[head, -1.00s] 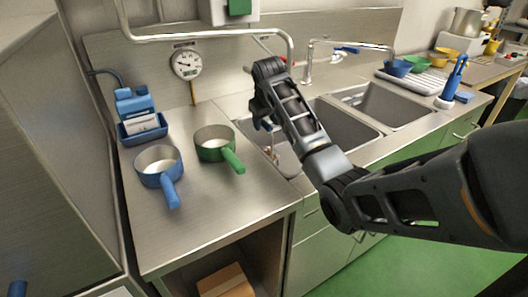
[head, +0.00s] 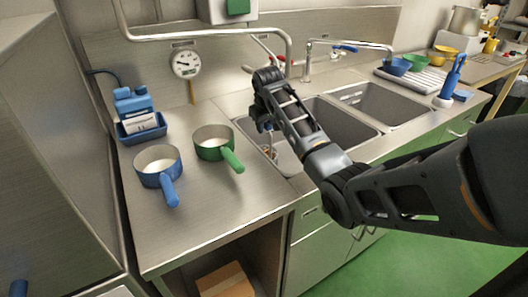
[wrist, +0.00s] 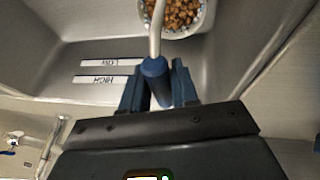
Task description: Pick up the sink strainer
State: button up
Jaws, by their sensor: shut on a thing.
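The sink strainer (wrist: 187,16) shows at the top of the wrist view as a pale round basket full of brown pieces, with a light stem and a blue grip end (wrist: 155,68). My gripper (wrist: 156,76) is shut on that blue end, one dark finger on each side. In the head view my gripper (head: 265,124) points down into the left sink basin, and the strainer (head: 269,153) shows small below it. I cannot tell whether the basket touches the basin floor. Part of the basket is outside the wrist view.
The left basin (head: 345,124) has LOW and HIGH labels (wrist: 100,80) on its wall. Blue (head: 158,166) and green (head: 214,143) pans stand on the counter to the left. A faucet (head: 307,65) rises behind the basins; a pipe (head: 205,34) runs above the counter.

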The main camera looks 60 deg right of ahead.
grip_shut()
jog(key=shift+r, duration=0.1)
notch_tip(320, 180, up, 23)
jog(key=p, duration=0.3)
dwell(0.5)
